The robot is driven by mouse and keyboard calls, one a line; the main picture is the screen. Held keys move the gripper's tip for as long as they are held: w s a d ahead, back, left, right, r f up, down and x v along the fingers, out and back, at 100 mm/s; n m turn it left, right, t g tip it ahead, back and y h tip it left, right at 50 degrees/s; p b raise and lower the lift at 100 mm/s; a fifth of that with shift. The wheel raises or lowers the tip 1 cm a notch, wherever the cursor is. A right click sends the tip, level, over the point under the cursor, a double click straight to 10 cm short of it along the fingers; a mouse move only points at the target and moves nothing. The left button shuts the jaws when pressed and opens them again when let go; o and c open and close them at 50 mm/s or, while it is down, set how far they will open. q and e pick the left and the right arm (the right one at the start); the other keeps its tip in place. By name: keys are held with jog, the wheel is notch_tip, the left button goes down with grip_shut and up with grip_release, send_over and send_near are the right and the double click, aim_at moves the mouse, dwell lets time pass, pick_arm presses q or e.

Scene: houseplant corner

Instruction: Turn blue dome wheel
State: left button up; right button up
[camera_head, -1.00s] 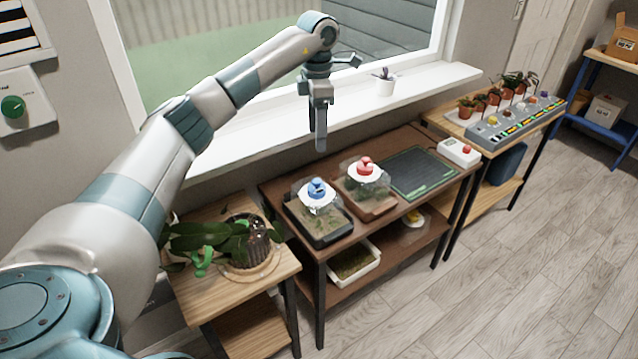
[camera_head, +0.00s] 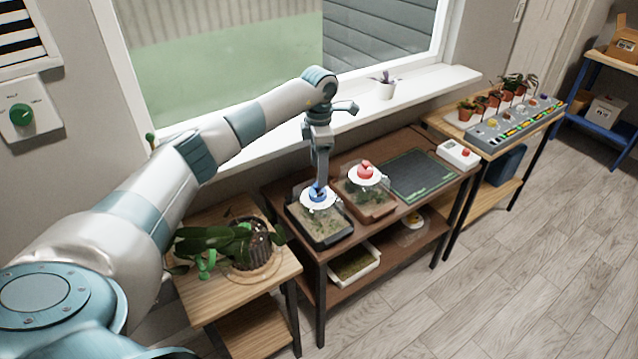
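The blue dome wheel (camera_head: 318,196) sits on the white top of a clear dome over a dark tray (camera_head: 322,239) on the brown table. My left gripper (camera_head: 320,180) points down right at the wheel, its fingers overlapping the wheel's upper part in the head view. Whether the fingers touch or grip the wheel is too small to tell. My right gripper is out of view.
A second dome with a red wheel (camera_head: 366,170) stands close to the right. A dark green mat (camera_head: 416,172) lies farther right. A leafy potted plant (camera_head: 240,242) stands on a wooden stand at the left. The white window sill (camera_head: 440,80) runs behind the table.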

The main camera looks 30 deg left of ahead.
aim_at(318, 194)
pick_arm(q)
notch_tip(318, 194, down, 6)
jog(key=shift+r+p, duration=0.2)
jog(key=shift+p, duration=0.5)
jog(key=shift+f, duration=1)
jog(key=shift+c, duration=0.7)
jog(key=c, duration=0.9)
